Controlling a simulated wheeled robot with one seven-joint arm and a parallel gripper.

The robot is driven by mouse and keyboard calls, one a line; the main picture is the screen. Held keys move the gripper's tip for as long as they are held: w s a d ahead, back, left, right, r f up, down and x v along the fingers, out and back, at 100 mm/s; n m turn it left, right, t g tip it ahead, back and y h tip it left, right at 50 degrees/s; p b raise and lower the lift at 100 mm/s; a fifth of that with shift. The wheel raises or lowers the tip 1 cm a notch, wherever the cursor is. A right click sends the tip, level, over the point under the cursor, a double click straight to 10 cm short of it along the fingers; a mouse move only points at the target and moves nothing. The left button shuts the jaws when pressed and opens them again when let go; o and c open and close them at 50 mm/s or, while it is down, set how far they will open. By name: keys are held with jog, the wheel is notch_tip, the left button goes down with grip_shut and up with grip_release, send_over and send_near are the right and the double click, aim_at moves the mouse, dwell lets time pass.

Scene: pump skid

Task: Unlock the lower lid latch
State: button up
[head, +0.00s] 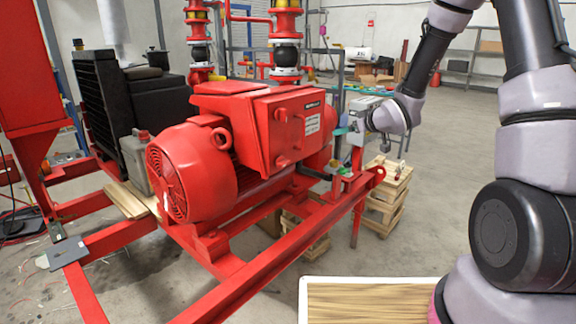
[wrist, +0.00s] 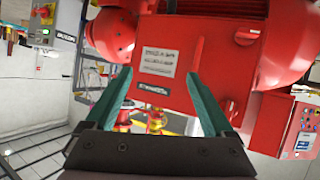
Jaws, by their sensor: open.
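The red terminal box (head: 262,130) sits on the side of the red motor (head: 190,170). Its lid carries two red latch knobs on the left part, the upper latch (head: 281,115) and the lower latch (head: 284,160). The wrist view looks upside down; there the lower latch (wrist: 247,36) is at upper right and the upper latch (wrist: 232,107) below it. How far each is turned is unclear. My gripper (head: 340,132) is right of the box, clear of both latches. In the wrist view its teal fingers (wrist: 158,78) are spread and empty, before the lid's label plates.
A red skid frame (head: 250,285) runs below the motor. Wooden crates (head: 385,200) stand on the floor at right. A wood-topped surface (head: 370,302) is at the bottom. Red pipework (head: 285,40) rises behind the motor. Open floor lies right of the crates.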

jog(key=s+a+f+n+y, duration=0.1)
jog(key=a+f+n+y, duration=0.1)
jog(key=a+f+y, duration=0.45)
jog(key=n+y, duration=0.2)
send_near(287, 163)
jog(key=x, duration=0.9)
jog(key=shift+a, duration=0.2)
jog(key=shift+c, duration=0.3)
jog(key=c, duration=1.3)
